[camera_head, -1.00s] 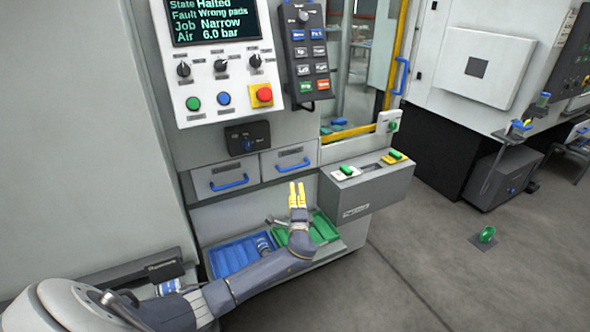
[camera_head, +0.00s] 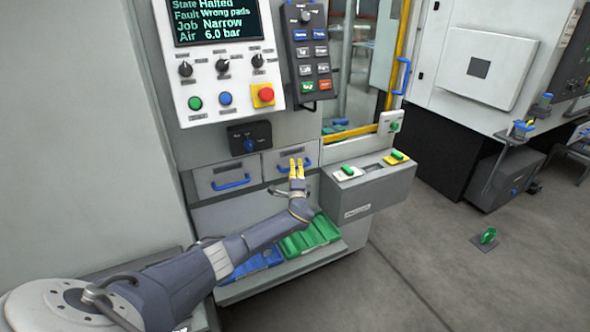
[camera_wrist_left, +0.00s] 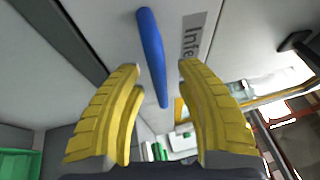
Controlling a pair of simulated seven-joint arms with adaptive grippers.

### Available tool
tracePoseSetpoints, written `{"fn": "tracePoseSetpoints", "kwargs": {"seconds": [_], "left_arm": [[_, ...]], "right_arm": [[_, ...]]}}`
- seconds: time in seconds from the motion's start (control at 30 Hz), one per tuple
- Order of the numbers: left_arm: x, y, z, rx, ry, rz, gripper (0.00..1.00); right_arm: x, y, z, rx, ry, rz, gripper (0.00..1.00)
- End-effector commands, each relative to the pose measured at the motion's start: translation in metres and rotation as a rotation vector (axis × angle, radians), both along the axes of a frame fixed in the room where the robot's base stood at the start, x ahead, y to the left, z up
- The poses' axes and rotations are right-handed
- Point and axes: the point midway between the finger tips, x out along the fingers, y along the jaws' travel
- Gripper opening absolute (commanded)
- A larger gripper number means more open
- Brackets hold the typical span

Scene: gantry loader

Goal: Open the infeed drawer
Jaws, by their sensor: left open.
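The infeed drawer (camera_head: 284,155) is the right one of two grey drawers under the control panel, and its front looks flush with the cabinet. Its blue bar handle (camera_head: 308,164) is partly hidden behind my gripper in the head view. My left gripper (camera_head: 296,163) has yellow fingers and is open in front of the handle. In the left wrist view the blue handle (camera_wrist_left: 152,58) runs ahead of and between the open yellow fingers (camera_wrist_left: 160,85), with no contact visible. Part of a label reading "Infe" (camera_wrist_left: 192,38) shows beside the handle. My right gripper is not in view.
A second drawer with a blue handle (camera_head: 231,182) is at the left. A grey box with green buttons (camera_head: 370,185) juts out at the right. Below are a blue tray (camera_head: 246,270) and a green tray (camera_head: 312,236). The control panel (camera_head: 222,75) is above.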

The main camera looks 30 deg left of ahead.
Motion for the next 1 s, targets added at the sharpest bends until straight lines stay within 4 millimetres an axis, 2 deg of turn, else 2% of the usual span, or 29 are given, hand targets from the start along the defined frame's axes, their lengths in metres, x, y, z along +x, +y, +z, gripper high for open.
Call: {"fn": "tracePoseSetpoints", "kwargs": {"seconds": [0.4, 0.7, 1.0], "left_arm": [[0.0013, 0.0011, -0.0001, 0.0, 0.001, 0.0, 0.35], [0.0013, 0.0011, -0.0001, 0.0, 0.001, 0.0, 0.01], [0.0013, 0.0011, 0.0, 0.0, 0.001, 0.0, 0.0]], "right_arm": [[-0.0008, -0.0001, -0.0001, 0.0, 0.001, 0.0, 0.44], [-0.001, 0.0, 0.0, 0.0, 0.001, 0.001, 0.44], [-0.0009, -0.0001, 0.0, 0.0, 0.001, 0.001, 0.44]]}}
